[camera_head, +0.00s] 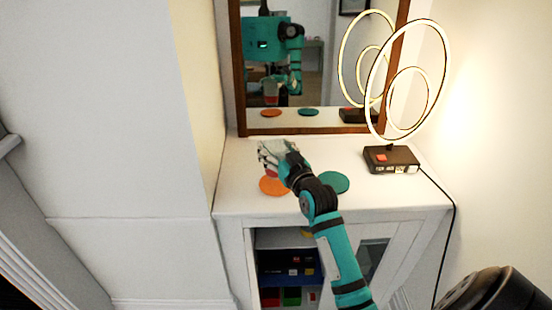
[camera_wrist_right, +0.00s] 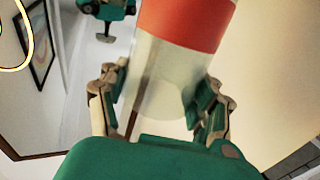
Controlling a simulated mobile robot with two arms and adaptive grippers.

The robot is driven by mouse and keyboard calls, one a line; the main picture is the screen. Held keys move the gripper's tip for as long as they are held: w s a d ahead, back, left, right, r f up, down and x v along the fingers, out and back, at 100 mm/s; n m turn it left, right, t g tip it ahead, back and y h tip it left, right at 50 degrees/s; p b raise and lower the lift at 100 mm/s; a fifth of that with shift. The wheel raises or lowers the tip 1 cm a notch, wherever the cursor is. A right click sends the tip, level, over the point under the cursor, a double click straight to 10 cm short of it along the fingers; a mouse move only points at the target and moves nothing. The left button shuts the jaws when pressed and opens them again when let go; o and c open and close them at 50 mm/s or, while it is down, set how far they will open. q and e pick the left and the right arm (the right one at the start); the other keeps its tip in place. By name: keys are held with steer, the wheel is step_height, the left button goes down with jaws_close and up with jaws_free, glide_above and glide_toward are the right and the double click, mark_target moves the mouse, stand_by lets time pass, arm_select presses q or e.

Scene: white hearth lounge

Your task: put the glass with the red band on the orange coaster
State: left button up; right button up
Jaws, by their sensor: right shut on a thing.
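The glass with the red band (camera_wrist_right: 180,65) fills the middle of the right wrist view, its red band toward the top. My right gripper (camera_wrist_right: 160,105) has a finger on each side of its clear part and is shut on it. In the head view my right gripper (camera_head: 273,152) is over the white cabinet top, just behind the orange coaster (camera_head: 272,187). Only a little of the red band shows below the fingers, beside the coaster's back edge. I cannot tell whether the glass touches the coaster. My left gripper is not in view.
A teal coaster (camera_head: 334,182) lies to the right on the cabinet top (camera_head: 240,203). A ring lamp with a dark base (camera_head: 391,159) stands at the back right. A wood-framed mirror (camera_head: 320,70) rises behind. Boxes (camera_head: 288,266) sit on the shelves below.

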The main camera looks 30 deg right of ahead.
steer(key=shift+f, duration=1.7)
steer(key=shift+f, duration=0.1)
steer(key=o, duration=1.7)
steer(key=shift+o, duration=0.2)
steer(key=shift+r, duration=0.2)
steer(key=s+a, duration=0.2)
steer(key=s, duration=0.9)
steer(key=shift+s+b, duration=0.4)
steer(key=shift+f, duration=0.1)
